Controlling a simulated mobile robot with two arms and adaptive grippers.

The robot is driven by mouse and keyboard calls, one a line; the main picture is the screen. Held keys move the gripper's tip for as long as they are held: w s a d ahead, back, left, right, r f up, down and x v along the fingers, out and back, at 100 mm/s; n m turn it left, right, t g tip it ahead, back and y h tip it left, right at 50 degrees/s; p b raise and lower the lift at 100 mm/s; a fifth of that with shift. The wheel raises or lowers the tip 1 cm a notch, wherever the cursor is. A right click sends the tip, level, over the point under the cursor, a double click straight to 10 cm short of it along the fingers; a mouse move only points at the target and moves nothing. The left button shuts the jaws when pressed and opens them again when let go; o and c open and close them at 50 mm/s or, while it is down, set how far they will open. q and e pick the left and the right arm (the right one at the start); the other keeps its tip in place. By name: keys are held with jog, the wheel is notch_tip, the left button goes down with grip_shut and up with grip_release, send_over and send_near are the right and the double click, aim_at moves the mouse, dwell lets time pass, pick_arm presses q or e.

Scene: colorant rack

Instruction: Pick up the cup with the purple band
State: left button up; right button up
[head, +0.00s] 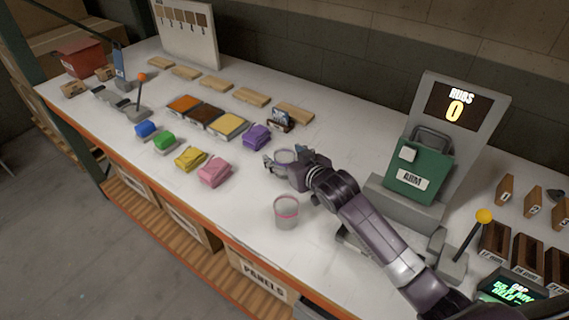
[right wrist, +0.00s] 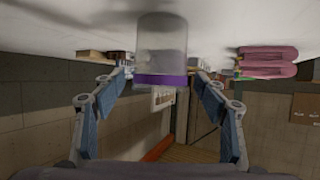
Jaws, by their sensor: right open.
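The cup with the purple band (right wrist: 160,80) is a clear, see-through cup. It stands on the table between the spread fingers of my right gripper (right wrist: 161,90) in the right wrist view, which looks upside down. In the head view the cup (head: 285,156) is partly hidden by my right gripper (head: 276,163). The gripper is open around the cup; whether a finger touches it I cannot tell. A second clear cup with a pink band (head: 286,211) stands nearer the table's front edge. My left gripper is not in view.
Purple (head: 257,136), pink (head: 214,172) and yellow (head: 190,158) bundles lie left of the gripper. Wooden blocks (head: 293,112) line the back. The table (head: 240,205) is clear left of the pink-banded cup.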

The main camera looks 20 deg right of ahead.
jog(key=c, duration=1)
jog(key=shift+c, duration=0.4)
jog(key=shift+r, duration=0.1)
